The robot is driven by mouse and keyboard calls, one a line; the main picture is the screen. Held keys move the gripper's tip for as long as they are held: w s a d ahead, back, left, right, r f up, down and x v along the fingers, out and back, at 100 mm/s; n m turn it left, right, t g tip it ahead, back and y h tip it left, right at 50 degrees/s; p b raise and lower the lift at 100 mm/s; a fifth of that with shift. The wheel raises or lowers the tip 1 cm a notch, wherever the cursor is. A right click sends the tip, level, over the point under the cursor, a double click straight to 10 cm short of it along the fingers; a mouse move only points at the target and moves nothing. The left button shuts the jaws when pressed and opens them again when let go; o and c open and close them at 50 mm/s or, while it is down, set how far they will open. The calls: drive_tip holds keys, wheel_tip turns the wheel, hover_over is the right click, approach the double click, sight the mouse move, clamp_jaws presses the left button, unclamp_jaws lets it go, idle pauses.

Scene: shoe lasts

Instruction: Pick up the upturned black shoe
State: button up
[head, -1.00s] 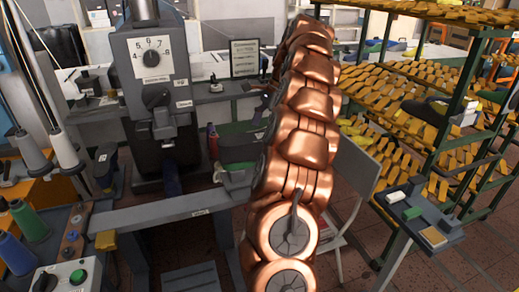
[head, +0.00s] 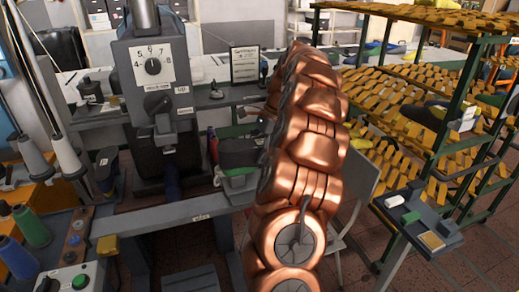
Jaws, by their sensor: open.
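A dark, rounded shape (head: 240,153) that may be the upturned black shoe sits just left of my arm, beside the grey machine. There is green just under it, and my arm covers its right end. I cannot make out its sole clearly. My copper arm rises through the middle of the view and leans away from me.
The grey machine with a dial (head: 153,66) stands left of my arm. Thread spools (head: 32,226) and a control box (head: 70,280) are at the lower left. A green rack of yellow lasts (head: 410,150) fills the right. A small grey table (head: 420,215) and a folding chair (head: 357,175) stand nearer.

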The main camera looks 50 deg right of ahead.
drive_tip(key=shift+f, duration=0.15)
drive_tip(key=c, duration=1.6)
drive_tip(key=shift+c, duration=0.3)
